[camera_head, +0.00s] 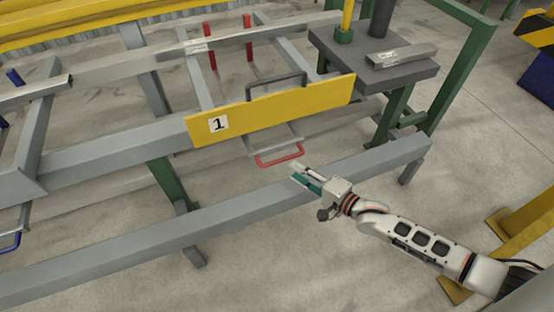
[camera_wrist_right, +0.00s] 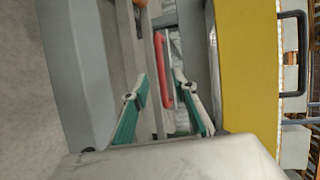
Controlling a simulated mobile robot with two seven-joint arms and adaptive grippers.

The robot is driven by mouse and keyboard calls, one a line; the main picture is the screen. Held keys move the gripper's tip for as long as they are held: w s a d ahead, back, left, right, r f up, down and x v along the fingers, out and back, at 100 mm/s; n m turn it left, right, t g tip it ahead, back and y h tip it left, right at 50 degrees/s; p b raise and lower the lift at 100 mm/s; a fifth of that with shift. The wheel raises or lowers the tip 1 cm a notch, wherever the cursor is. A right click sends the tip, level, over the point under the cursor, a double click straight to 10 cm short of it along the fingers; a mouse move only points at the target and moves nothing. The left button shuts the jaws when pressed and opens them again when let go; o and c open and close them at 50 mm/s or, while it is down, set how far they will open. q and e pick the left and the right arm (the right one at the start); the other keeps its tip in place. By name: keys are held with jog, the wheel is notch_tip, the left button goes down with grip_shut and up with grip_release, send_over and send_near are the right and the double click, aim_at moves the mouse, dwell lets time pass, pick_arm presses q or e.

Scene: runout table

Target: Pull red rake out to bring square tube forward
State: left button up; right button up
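The red rake's handle (camera_head: 280,158) is a red U-shaped bar sticking out below the yellow panel marked 1. Two red uprights (camera_head: 248,38) stand behind the panel, next to a long grey square tube (camera_head: 262,36) lying across the grey rails. My right gripper (camera_head: 300,174) is just right of and in front of the handle. In the right wrist view, its green-padded fingers (camera_wrist_right: 160,76) are open, and the red handle (camera_wrist_right: 164,72) shows between and beyond them. I cannot tell whether they touch it. My left gripper is not in view.
A grey beam (camera_head: 200,222) runs below my right gripper. A short metal piece (camera_head: 402,53) lies on a dark block at right. A blue handle (camera_head: 10,242) is at far left.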

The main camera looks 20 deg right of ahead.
aim_at(284, 160)
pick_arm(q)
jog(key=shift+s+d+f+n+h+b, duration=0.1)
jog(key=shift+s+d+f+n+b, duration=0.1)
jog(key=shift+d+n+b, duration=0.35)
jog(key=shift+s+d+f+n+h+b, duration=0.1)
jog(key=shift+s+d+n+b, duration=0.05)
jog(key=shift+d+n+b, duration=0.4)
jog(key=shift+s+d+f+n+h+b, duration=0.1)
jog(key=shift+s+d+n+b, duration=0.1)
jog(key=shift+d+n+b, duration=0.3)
pick_arm(e)
jog(key=shift+m, duration=0.4)
jog(key=shift+w+d+x, duration=0.1)
jog(key=shift+d+x, duration=0.05)
jog(key=shift+x, duration=1.3)
jog(key=shift+w+d+x, duration=0.1)
jog(key=shift+d+x, duration=0.1)
jog(key=shift+x, duration=1.25)
jog(key=shift+w+d+x, duration=0.1)
jog(key=shift+d+x, duration=0.05)
jog(key=shift+x, duration=1.3)
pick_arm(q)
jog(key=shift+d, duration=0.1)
pick_arm(e)
jog(key=shift+s, duration=0.1)
jog(key=shift+c, duration=0.4)
grip_shut()
